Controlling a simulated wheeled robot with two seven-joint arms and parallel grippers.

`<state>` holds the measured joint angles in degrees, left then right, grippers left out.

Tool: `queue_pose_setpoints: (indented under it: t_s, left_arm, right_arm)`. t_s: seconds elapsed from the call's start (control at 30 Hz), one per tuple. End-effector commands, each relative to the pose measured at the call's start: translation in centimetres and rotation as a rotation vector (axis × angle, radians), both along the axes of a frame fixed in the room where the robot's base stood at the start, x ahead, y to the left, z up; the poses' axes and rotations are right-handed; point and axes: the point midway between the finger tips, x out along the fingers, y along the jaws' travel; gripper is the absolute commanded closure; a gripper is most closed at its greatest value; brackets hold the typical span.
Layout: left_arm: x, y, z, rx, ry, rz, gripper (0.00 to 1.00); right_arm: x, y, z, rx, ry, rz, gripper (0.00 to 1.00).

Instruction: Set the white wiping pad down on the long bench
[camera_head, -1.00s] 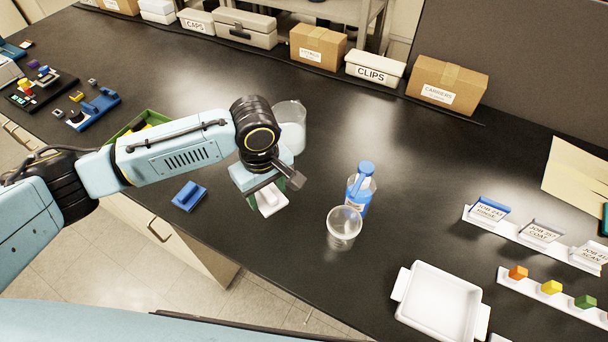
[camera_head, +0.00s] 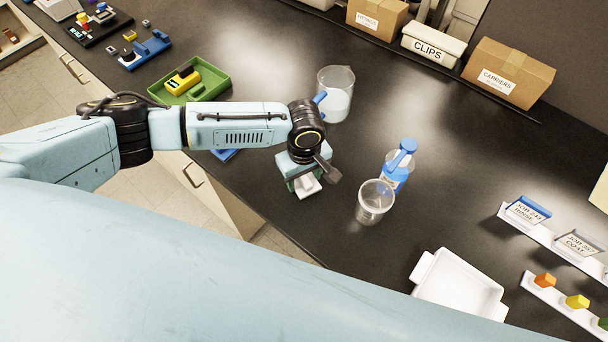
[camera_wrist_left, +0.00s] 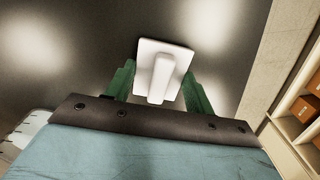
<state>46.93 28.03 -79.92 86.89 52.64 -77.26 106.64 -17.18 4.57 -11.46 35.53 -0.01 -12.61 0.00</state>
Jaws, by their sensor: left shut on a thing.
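The white wiping pad (camera_head: 307,187) is a small white plate with a raised grip bar; it also shows in the left wrist view (camera_wrist_left: 175,58). My left gripper (camera_head: 301,180) is shut on the pad, its green fingers on either side in the left wrist view (camera_wrist_left: 158,85). It holds the pad over the front part of the long black bench (camera_head: 250,62). I cannot tell whether the pad touches the bench top. My right gripper is not in view.
A clear cup (camera_head: 375,203) and a blue-capped bottle (camera_head: 399,168) stand just right of the pad. A beaker (camera_head: 336,95) stands behind. A white tray (camera_head: 458,287) lies front right. A green tray (camera_head: 206,82) is at left. The bench edge is close in front.

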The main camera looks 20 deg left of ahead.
Motion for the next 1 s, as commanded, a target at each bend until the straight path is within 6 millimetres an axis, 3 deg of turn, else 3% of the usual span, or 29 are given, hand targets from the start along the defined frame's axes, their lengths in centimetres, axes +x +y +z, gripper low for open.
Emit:
queue_pose_setpoints:
  t_s: [0.13,0.17,0.33,0.67,0.77,1.0]
  left_arm:
    - [0.0,0.0,-0.3,-0.001,0.001,0.0,0.88]
    - [0.0,0.0,-0.3,-0.001,0.001,0.0,0.45]
    - [0.0,0.0,-0.2,0.0,0.0,0.0,0.25]
    - [0.1,0.0,0.1,0.0,-0.001,0.0,0.25]
    - [0.1,0.0,1.3,-0.003,-0.002,0.0,0.25]
    - [0.0,0.0,6.3,-0.003,-0.003,-0.001,0.25]
  right_arm:
    - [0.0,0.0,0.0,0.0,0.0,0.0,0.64]
    - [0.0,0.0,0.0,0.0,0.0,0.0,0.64]
    - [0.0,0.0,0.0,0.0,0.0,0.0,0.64]
    - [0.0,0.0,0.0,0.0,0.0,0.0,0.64]
    - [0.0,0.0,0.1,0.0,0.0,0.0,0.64]
    - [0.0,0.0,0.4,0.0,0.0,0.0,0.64]
